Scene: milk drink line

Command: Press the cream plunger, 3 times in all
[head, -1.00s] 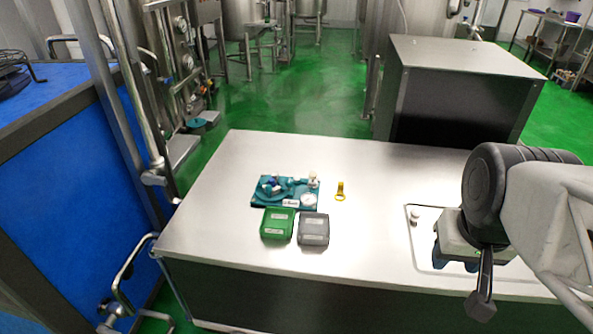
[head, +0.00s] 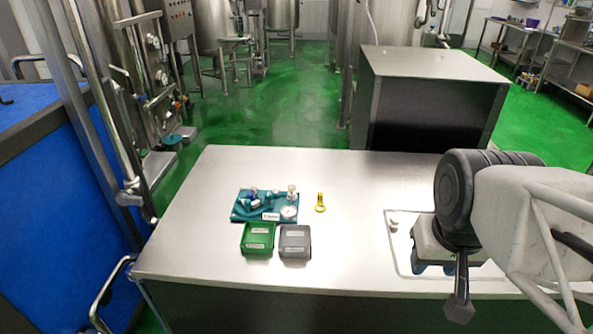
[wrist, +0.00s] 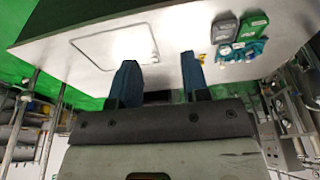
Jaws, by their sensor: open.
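A teal board (head: 240,214) lies on the steel table, carrying a blue part, a round white dial (head: 289,212) and a small upright piece with a cream top (head: 291,188), which looks like the cream plunger. The board is small and blurred in the wrist view (wrist: 257,45). My gripper (head: 446,267) is on the right, over the outlined panel, well apart from the board. In the wrist view its two blue fingers (wrist: 158,75) are spread with nothing between them. Its fingertips are partly hidden in the head view.
A green box (head: 258,238) and a grey box (head: 295,241) stand in front of the board. A yellow ring-ended piece (head: 320,203) lies right of it. A small white knob (head: 394,221) sits at the panel's corner. The steel table (head: 200,240) is clear between the yellow piece and the panel.

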